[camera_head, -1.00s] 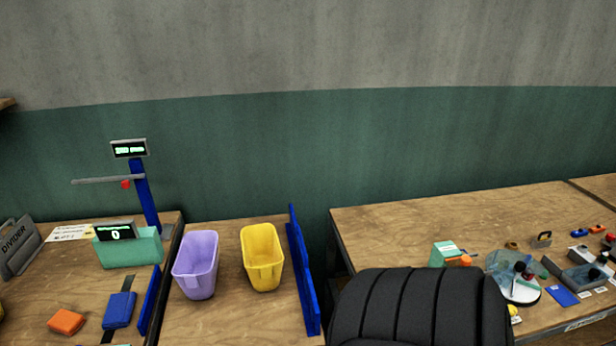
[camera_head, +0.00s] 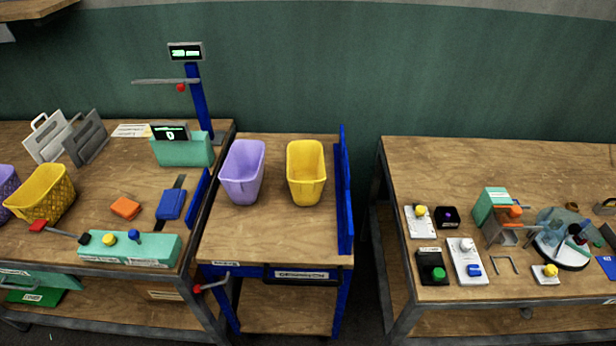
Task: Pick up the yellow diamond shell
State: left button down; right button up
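I cannot make out for certain which thing is the yellow diamond shell. Small yellow pieces show on the right bench: one on a white plate (camera_head: 420,211) near its left edge, and one on a small white base (camera_head: 547,273) near its front edge. Their exact shapes are too small to tell. A yellow knob (camera_head: 109,239) is on the green control box at the left. Neither of my grippers is in view.
A purple bin (camera_head: 242,175) and a yellow bin (camera_head: 306,175) stand on the middle cart. The right bench (camera_head: 400,160) is bare toward the back and holds several small devices in front. The left bench holds a yellow basket (camera_head: 42,195), an orange block (camera_head: 125,208) and a blue block (camera_head: 171,204).

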aim_at(49, 192)
jog(key=u, duration=1.65)
